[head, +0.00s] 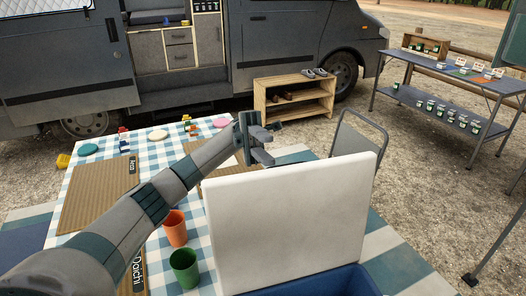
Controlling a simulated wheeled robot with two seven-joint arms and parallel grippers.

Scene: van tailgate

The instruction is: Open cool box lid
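The cool box lid (288,225) is a large white panel standing roughly upright in the lower middle of the head view. The blue cool box (335,283) shows below it at the bottom edge; most of the box and its inside are out of frame. My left gripper (264,146) is by the lid's upper left edge, with its two fingers apart and nothing seen between them. Whether it touches the lid I cannot tell. My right gripper is not in view.
A table with a checked cloth (190,274) holds place mats, an orange cup (175,228) and a green cup (184,268) close to my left arm. A folding chair (358,135) stands behind the lid. A wooden shelf (293,96) and the van are farther back.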

